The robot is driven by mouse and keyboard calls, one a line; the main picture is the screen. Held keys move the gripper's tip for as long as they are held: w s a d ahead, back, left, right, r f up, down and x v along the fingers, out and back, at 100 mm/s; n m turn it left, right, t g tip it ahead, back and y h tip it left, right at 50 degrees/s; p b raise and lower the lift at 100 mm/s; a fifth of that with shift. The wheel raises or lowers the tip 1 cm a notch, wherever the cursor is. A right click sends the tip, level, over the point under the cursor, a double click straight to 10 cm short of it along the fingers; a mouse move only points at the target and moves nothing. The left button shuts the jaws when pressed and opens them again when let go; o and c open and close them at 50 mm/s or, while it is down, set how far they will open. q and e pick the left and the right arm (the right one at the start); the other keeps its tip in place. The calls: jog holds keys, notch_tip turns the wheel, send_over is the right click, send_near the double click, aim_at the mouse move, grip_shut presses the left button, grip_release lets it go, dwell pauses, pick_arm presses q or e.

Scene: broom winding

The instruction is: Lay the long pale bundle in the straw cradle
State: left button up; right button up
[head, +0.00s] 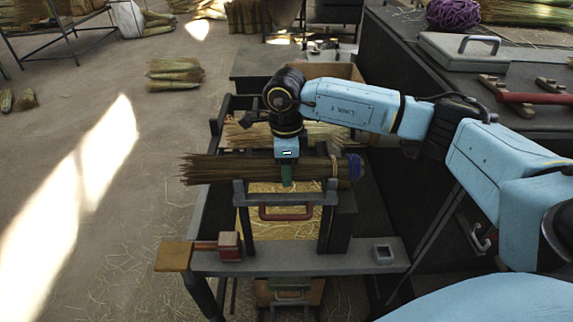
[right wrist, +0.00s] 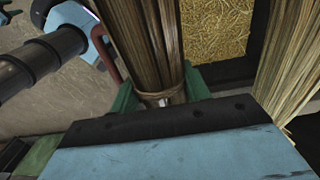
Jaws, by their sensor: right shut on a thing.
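In the right wrist view, the green fingers (right wrist: 155,95) sit on both sides of this bundle (right wrist: 150,45) at a tie. A paler bundle (head: 250,132) lies behind it, also seen in the right wrist view (right wrist: 292,75). A straw-filled bed (head: 275,228), perhaps the straw cradle, shows below the held bundle. My left gripper is out of view.
A red handle (head: 286,217) sits on the frame's front. A red block (head: 229,246) and a small grey square holder (head: 383,254) are on the front beam (head: 310,264). A dark bench (head: 400,60) with a grey case (head: 464,54) stands at right.

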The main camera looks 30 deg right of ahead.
dwell(0.4)
jog(key=o, duration=1.1)
jog(key=shift+r, duration=0.15)
notch_tip(320, 180, up, 13)
jog(key=shift+a+r, duration=0.1)
